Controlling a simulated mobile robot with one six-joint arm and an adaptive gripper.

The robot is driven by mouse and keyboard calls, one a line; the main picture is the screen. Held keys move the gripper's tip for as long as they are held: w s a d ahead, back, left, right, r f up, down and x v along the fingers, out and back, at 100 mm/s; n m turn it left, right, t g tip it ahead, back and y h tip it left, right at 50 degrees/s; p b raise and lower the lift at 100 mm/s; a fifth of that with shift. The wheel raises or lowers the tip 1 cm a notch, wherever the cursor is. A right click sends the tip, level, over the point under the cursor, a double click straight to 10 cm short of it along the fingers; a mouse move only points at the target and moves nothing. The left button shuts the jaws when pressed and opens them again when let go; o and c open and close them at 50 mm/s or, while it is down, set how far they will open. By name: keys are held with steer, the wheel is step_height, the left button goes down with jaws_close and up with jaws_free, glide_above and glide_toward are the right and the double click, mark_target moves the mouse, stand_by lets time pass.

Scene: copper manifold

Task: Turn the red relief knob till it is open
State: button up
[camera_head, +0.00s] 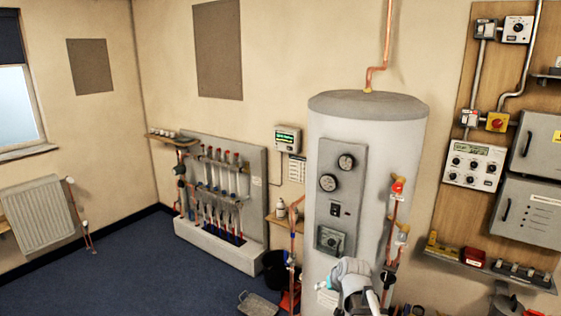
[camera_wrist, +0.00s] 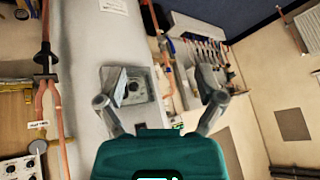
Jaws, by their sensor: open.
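The red relief knob (camera_head: 398,187) sits on a copper pipe on the right side of the tall grey-white cylinder (camera_head: 375,130). Its open or closed setting is too small to read. My gripper (camera_wrist: 164,82) is open, its two fingers wide apart with nothing between them. In the wrist view, the cylinder's lower dial panel (camera_wrist: 140,86) lies beyond the fingers, at a distance. The copper pipe (camera_wrist: 45,60) runs along the left there; I cannot make out the red knob on it. In the head view my wrist is low in front of the cylinder, below the knob; the fingertips are unclear.
Another red knob, on a yellow switch box (camera_head: 496,121), is on the wooden board at right. A shelf (camera_head: 490,266) with small items juts out below it. A pipe manifold (camera_head: 220,190) stands at left, with a black bucket (camera_head: 275,268) nearby.

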steer(key=s+d+f+g+h, duration=0.1)
steer(key=s+g, duration=0.5)
steer(key=s, duration=1)
step_height(320, 180, down, 2)
steer(key=shift+s+d+f+h, duration=0.15)
steer(key=shift+s+d+h, duration=0.2)
steer(key=shift+h, duration=0.35)
